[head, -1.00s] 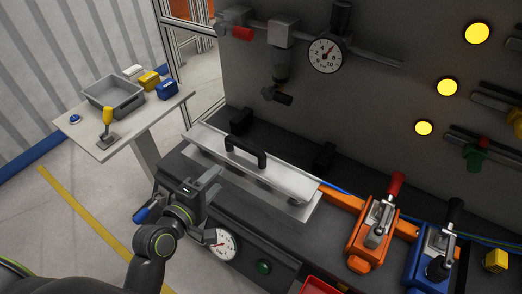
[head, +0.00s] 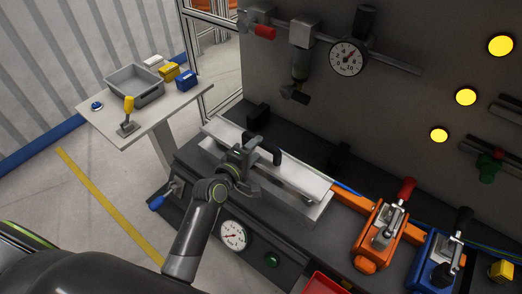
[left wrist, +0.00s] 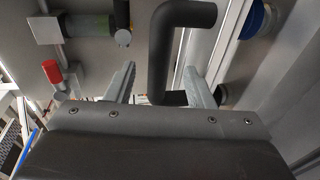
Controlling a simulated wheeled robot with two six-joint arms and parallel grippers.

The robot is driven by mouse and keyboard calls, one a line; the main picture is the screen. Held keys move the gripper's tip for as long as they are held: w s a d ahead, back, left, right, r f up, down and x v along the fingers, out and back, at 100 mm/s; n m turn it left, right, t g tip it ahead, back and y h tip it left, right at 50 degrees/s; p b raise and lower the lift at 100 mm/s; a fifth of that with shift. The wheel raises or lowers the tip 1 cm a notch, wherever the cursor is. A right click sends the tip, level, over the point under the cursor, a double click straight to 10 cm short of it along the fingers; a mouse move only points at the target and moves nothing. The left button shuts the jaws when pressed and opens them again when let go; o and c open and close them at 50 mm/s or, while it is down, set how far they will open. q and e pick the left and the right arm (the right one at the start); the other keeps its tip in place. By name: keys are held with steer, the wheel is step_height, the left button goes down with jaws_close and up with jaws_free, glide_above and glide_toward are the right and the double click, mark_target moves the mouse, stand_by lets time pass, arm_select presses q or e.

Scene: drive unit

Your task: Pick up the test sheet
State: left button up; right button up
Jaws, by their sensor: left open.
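No loose sheet can be told for certain as the test sheet. A long pale metal plate or cover (head: 304,181) lies on the dark bench, with a black bracket-shaped handle (head: 270,151) on it. My left gripper (head: 245,160) is over the left part of the plate, close beside the handle, and hides some of both. In the left wrist view my gripper (left wrist: 158,75) has its two fingers apart, with the black handle (left wrist: 162,50) showing between and beyond them. I cannot tell whether they touch it. My right gripper is not in view.
An orange clamp (head: 380,230) and a blue clamp (head: 436,255) stand to the right. A gauge (head: 233,235) is on the bench front, with a red tray (head: 325,284) lower right. A side table (head: 172,113) with a grey bin (head: 135,86) stands left. The panel rises behind.

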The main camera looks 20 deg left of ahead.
mark_target(262, 143)
arm_select(q)
steer(key=shift+p+x, duration=0.45)
steer(key=shift+x, duration=1.85)
steer(key=shift+r, duration=0.1)
jaws_close()
steer(key=shift+r, duration=0.1)
